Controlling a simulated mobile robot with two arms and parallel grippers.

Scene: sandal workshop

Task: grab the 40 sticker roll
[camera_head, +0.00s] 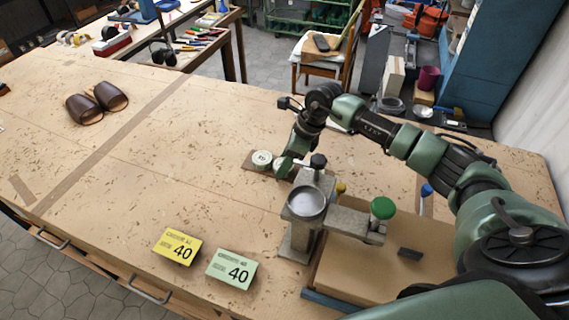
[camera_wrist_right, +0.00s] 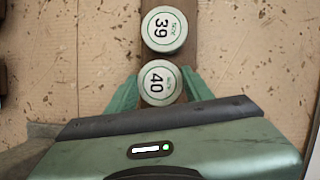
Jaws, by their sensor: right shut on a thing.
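The 40 sticker roll (camera_wrist_right: 160,84) is a small round roll with a pale top marked 40. In the right wrist view it sits on a brown wooden strip (camera_wrist_right: 181,8) between the green fingers of my right gripper (camera_wrist_right: 160,92), which is shut on it. The 39 sticker roll (camera_wrist_right: 164,30) stands just beyond it on the same strip, outside the fingers. In the head view my right gripper (camera_head: 285,163) is low over the strip (camera_head: 251,167), and the 39 roll (camera_head: 262,158) shows to its left. The gripper partly hides the 40 roll there. My left gripper is not in view.
A metal press (camera_head: 305,215) with a green knob (camera_head: 382,208) stands close in front of my right gripper. Brown sandals (camera_head: 97,102) lie far left. The table's middle is clear.

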